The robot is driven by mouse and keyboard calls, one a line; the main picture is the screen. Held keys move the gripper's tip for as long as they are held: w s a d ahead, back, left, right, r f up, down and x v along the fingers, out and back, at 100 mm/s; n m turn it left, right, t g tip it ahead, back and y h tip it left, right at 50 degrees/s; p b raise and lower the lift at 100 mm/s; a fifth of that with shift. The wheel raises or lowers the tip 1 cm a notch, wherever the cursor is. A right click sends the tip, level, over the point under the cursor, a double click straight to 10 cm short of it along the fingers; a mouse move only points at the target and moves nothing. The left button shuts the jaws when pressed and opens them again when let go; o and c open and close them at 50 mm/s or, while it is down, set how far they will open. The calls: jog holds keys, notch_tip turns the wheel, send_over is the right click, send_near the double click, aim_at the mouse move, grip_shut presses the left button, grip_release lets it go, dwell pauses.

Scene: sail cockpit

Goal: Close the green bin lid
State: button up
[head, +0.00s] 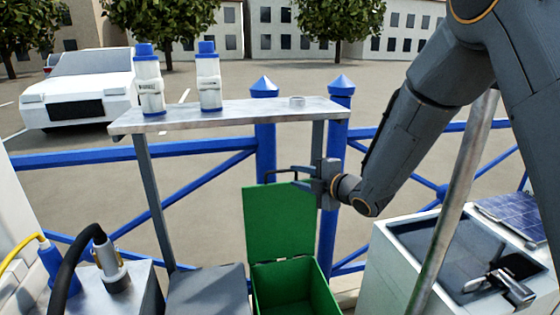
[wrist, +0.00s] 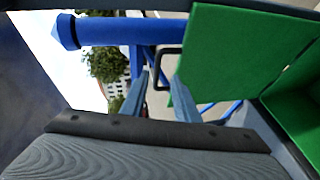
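The green bin (head: 297,290) stands open on the ground below the shelf. Its green lid (head: 279,222) is raised about upright on the hinge at the back of the bin, and it fills the upper right of the wrist view (wrist: 232,55). A dark bar handle (head: 270,174) sticks out at the lid's upper edge; it also shows in the wrist view (wrist: 169,50). My gripper (head: 294,175) is at the lid's upper right corner, beside the handle. Its two fingers are apart in the wrist view (wrist: 165,88), with the handle just past their tips. I cannot tell whether they touch the lid.
A metal shelf (head: 240,112) with two white bottles (head: 149,85) (head: 208,80) stands above and left of the lid. Blue fence posts (head: 264,140) and rails are behind. A grey box (head: 207,290) is left of the bin, a white cabinet (head: 385,265) right.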

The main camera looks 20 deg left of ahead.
aim_at(283, 172)
jog(key=shift+n, duration=0.3)
jog(key=x, duration=0.2)
jog(key=p+x, duration=0.1)
jog(key=x, duration=0.5)
jog(key=shift+s+a+r+p, duration=0.25)
jog(key=shift+a+p, duration=0.05)
jog(key=shift+a, duration=0.05)
grip_shut()
